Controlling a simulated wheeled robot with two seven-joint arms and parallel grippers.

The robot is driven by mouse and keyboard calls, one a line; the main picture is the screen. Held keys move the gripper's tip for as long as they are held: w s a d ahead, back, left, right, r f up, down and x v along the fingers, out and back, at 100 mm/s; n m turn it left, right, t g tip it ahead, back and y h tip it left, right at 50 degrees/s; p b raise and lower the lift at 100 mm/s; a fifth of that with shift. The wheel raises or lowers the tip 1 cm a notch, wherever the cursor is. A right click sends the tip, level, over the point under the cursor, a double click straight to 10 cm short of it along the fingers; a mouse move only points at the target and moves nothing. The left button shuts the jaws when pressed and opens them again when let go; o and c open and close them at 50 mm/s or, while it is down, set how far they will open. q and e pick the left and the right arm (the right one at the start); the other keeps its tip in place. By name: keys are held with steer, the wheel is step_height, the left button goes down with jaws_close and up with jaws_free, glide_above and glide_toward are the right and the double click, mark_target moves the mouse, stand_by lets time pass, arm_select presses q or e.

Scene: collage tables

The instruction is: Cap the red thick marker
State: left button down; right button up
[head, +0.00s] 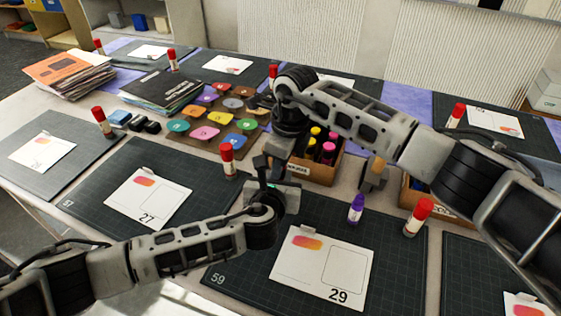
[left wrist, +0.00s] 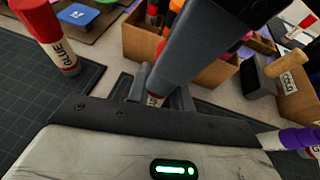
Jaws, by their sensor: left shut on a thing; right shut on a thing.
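My left gripper (head: 268,172) is over the back edge of the mat with card 29. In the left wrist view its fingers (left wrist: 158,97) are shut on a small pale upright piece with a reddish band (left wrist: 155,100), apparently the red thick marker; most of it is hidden. My right gripper (head: 276,152) comes down from above, directly over the left one. In the left wrist view its grey finger (left wrist: 190,50) covers the top of the held piece. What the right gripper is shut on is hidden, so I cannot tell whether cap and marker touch.
A cardboard box of markers (head: 312,172) stands just right of the grippers. A red-capped glue stick (head: 228,162) stands close left, another (head: 418,218) at right. A purple-capped bottle (head: 356,210) stands behind card 29 (head: 320,266). Coloured pads (head: 212,122) lie behind left.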

arm_select(q)
steer(key=shift+w+a, duration=0.15)
steer(key=shift+w, duration=0.05)
arm_select(e)
steer(key=shift+s+a+f, duration=0.4)
steer(key=shift+a+f, duration=0.05)
steer(key=shift+f, duration=0.05)
arm_select(q)
steer(key=shift+r, duration=0.1)
arm_select(e)
steer(key=o, duration=0.6)
arm_select(q)
steer(key=shift+s, duration=0.1)
arm_select(e)
steer(key=shift+d+r, duration=0.2)
steer(key=shift+r, duration=0.85)
steer(key=shift+d+r, duration=0.15)
steer(key=shift+r, duration=0.9)
steer(key=shift+w+d, duration=0.15)
steer(key=c, duration=0.3)
steer(key=shift+c, duration=0.2)
arm_select(q)
steer(key=shift+s, duration=0.1)
arm_select(e)
steer(key=shift+f, duration=0.25)
